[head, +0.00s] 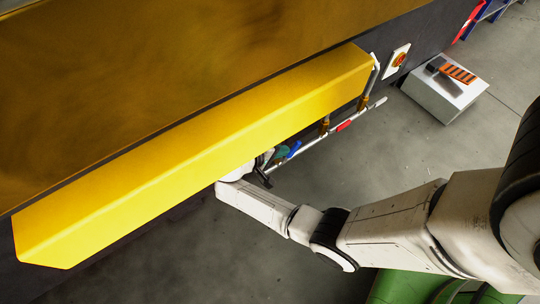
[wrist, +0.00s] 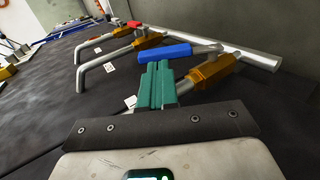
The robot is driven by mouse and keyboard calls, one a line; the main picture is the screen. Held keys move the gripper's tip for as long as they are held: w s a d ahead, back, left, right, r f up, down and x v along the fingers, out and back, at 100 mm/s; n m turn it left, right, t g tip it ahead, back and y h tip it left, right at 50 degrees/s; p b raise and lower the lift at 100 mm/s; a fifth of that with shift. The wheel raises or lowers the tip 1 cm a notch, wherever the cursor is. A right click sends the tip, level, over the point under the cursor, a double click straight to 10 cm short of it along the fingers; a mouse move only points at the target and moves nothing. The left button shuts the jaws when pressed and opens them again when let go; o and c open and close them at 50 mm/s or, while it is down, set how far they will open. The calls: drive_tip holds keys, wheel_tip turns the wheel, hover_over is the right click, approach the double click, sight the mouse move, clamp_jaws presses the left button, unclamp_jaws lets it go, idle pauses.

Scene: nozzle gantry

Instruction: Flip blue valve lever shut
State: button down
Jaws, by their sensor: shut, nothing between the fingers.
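The blue valve lever (wrist: 165,51) runs sideways across the wrist view, above a brass valve body (wrist: 213,71) on a silver pipe. In the head view the lever (head: 295,148) is a small blue strip beside the yellow cover. My gripper (wrist: 158,68) has teal fingers shut together with nothing between them. Its tips are right at the near side of the blue lever; I cannot tell if they touch. In the head view my gripper (head: 281,153) is just left of the lever, partly hidden by my wrist.
More brass valves (wrist: 148,41) on bent pipes stand beyond, one with a red lever (wrist: 135,24). A long silver pipe (wrist: 235,52) runs behind. The yellow cover (head: 200,150) overhangs close by. A white box (head: 445,95) stands at upper right; the floor between is open.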

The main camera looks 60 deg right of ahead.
sight(294, 146)
drive_tip(key=x, duration=0.2)
drive_tip(key=shift+s+d+f+b, duration=0.1)
drive_tip(key=shift+d+f+b, duration=0.05)
drive_tip(key=shift+b, duration=0.2)
drive_tip(key=shift+d, duration=0.1)
drive_tip(key=shift+s+d+p, duration=0.2)
drive_tip(key=shift+d+p, duration=0.15)
drive_tip(key=shift+s+d+f, duration=0.15)
drive_tip(key=shift+s+d, duration=0.1)
drive_tip(key=shift+d, duration=0.45)
drive_tip(key=shift+p, duration=0.3)
